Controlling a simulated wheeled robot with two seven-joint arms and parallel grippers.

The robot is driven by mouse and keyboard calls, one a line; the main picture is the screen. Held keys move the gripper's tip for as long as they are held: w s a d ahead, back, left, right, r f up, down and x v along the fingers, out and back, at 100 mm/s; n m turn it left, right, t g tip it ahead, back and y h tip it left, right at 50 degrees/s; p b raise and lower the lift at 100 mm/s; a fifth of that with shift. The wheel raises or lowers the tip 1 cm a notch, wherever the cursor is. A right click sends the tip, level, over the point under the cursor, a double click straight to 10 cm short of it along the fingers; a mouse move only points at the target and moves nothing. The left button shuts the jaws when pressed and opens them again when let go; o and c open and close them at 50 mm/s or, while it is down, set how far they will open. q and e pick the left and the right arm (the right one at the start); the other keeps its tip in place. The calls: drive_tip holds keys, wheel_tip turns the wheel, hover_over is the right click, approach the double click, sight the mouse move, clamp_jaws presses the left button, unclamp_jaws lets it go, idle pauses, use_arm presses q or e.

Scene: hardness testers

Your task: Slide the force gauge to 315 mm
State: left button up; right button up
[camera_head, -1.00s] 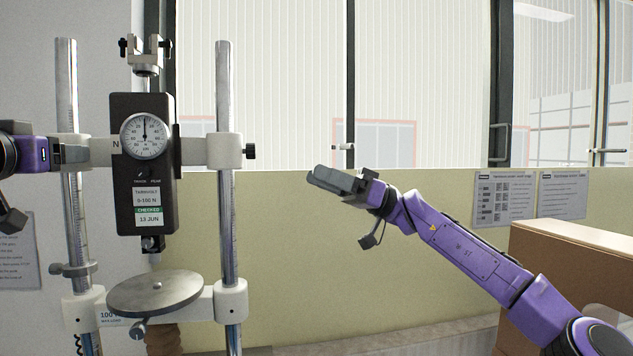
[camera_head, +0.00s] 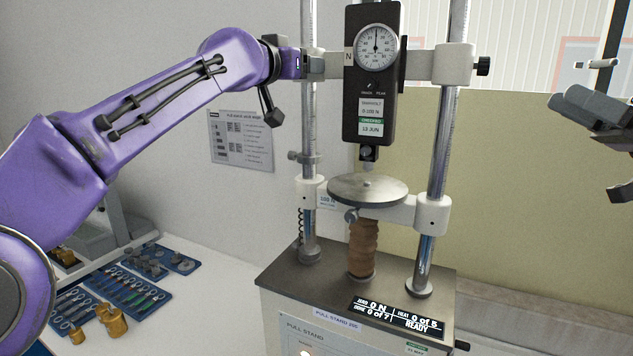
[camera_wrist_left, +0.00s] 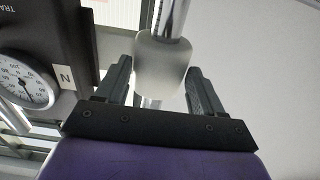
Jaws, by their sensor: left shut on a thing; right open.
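The force gauge (camera_head: 372,85) is a dark box with a round white dial, on a white crossbar between two chrome columns of the pull stand. The bar's right collar (camera_head: 453,64) has a black knob. My left gripper (camera_head: 316,64) is shut on the white collar at the left column; in the left wrist view its two fingers sit on either side of the white collar (camera_wrist_left: 160,65). The gauge dial (camera_wrist_left: 24,82) shows at left there. A scale on the left column (camera_head: 308,110) is too small to read. My right gripper (camera_head: 592,105) is open and empty at the right edge, apart from the stand.
A round metal plate (camera_head: 368,189) sits below the gauge on a lower white bracket. A small clamp (camera_head: 304,156) is on the left column below the collar. A display (camera_head: 396,316) is on the base. Blue trays (camera_head: 128,288) and brass weights (camera_head: 112,320) lie on the bench at left.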

use_arm(q)
drive_tip(key=shift+f, duration=0.45)
drive_tip(key=o, duration=1.3)
drive_tip(key=shift+o, duration=0.9)
drive_tip(key=shift+w+d, duration=0.1)
drive_tip(key=shift+w, duration=0.2)
drive_tip(key=shift+s, duration=0.1)
